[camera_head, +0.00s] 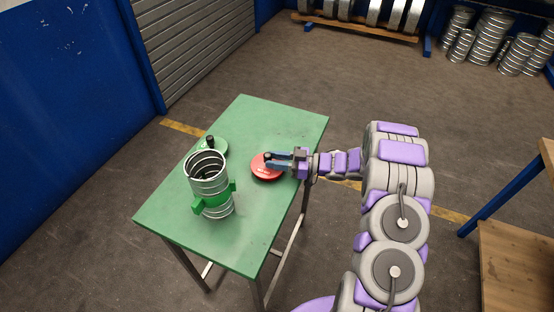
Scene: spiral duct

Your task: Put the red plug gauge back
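The red plug gauge (265,172) is a flat red disc with a dark knob on top, at the right side of the green table (244,246). My gripper (270,157) reaches in from the right, with its fingers at the knob. The fingers look close around the knob, but the gap between them is too small to make out. I cannot tell whether the disc rests on the table or hangs just above it. A green plug gauge (219,147) with a dark knob lies at the left, partly hidden behind a spiral duct piece (208,182) in a green holder (211,207).
The table top is clear at the back and at the front right. A blue wall and a grey shutter (195,45) stand at the left. A wooden bench (515,262) stands at the right. Several metal duct rolls (490,38) stand on the floor at the back right.

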